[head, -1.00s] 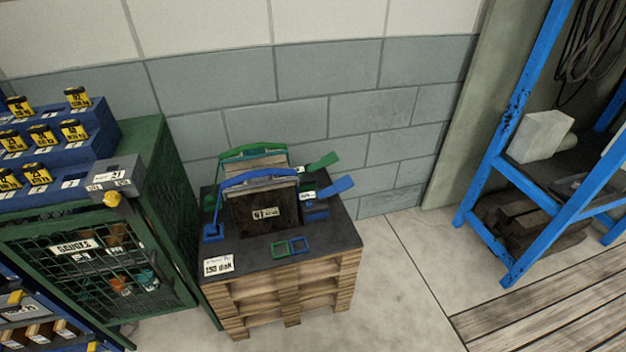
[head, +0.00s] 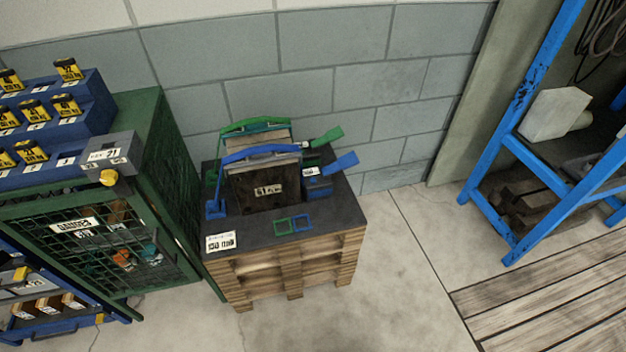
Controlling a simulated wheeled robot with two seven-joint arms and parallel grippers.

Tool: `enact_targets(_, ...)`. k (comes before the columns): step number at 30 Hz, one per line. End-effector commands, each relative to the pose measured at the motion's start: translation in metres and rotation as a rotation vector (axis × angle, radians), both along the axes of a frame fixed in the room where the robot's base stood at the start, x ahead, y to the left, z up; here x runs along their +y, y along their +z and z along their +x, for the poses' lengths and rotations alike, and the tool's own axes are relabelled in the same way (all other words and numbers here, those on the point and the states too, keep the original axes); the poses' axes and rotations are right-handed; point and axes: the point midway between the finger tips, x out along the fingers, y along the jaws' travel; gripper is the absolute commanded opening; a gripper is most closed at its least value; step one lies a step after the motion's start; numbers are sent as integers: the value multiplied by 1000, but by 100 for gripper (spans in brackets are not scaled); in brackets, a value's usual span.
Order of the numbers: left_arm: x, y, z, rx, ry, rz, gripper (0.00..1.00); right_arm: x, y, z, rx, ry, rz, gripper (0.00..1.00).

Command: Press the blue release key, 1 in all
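A blue key (head: 340,163), a flat tilted paddle, sticks out at the right of a blue-handled clamp on a pallet stack; I take it for the blue release key. A blue bar (head: 260,154) arches over a dark block (head: 264,191) with a white label. Behind it are a green bar (head: 252,125) and a similar green key (head: 328,135). Neither of my grippers is in view, and nothing touches the blue key.
The pallet stack (head: 290,265) stands against a grey block wall. A green mesh cabinet (head: 160,180) with blue stepped racks is close on its left. A blue shelf frame (head: 490,160) stands at the right. The floor (head: 390,270) between is clear.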

Motion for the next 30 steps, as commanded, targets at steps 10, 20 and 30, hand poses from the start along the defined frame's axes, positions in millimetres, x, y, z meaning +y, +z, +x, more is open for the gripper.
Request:
enact_targets(10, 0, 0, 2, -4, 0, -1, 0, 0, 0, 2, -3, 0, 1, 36)
enact_targets(20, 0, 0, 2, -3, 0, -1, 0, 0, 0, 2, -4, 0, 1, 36)
enact_targets(30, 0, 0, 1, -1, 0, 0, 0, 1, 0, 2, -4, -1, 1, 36)
